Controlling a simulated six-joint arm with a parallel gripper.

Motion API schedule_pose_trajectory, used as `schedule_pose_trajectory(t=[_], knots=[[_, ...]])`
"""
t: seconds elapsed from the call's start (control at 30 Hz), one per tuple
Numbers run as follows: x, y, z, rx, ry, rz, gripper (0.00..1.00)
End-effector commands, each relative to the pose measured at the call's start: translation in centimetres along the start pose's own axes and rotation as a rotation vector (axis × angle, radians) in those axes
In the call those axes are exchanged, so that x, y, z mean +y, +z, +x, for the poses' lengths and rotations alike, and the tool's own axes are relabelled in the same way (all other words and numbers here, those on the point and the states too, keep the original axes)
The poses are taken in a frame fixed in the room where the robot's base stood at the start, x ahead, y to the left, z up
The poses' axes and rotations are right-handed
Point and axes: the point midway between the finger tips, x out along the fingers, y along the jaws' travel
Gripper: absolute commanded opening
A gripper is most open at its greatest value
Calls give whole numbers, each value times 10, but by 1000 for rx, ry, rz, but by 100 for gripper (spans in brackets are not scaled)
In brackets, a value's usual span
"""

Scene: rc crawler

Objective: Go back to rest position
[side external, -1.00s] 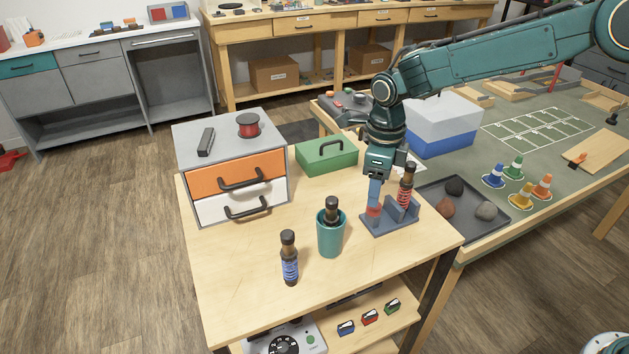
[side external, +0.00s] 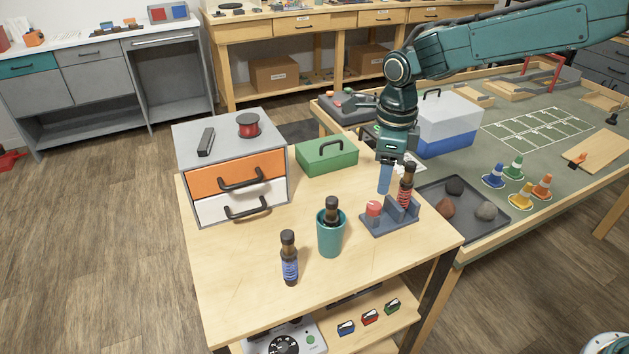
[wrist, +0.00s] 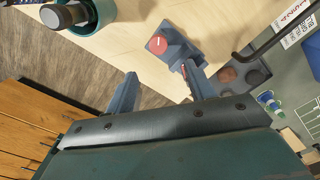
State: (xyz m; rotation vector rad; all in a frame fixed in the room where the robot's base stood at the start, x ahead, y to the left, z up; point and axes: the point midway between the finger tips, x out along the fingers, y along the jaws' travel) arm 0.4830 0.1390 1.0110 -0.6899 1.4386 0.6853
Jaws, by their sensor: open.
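My gripper (side external: 385,180) is open and empty. It hangs fingers down above the grey-blue holder (side external: 385,228) on the wooden table, apart from it. In the wrist view, my two fingers (wrist: 160,85) are spread, with bare table between them. A red round piece (side external: 373,208) sits in the left part of the holder; it also shows in the wrist view (wrist: 157,45). A dark bottle with a red label (side external: 406,190) stands upright in the holder's right part, close to my gripper. My arm reaches in from the upper right.
A teal cup (side external: 330,238) with a dark bottle in it and a blue-labelled bottle (side external: 289,262) stand left of the holder. A green toolbox (side external: 327,157) and a drawer unit (side external: 184,180) are behind. A dark rock tray (side external: 474,225) lies right.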

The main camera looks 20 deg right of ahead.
Motion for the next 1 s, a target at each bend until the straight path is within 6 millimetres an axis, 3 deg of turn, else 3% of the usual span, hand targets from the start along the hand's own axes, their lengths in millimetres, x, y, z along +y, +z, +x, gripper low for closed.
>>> schedule_pose_trajectory(t=[0.5,1.0], knots=[[17,-83,-94,-73,-112,-600,54],[59,-175,-147,-51,-280,-1233,54]])
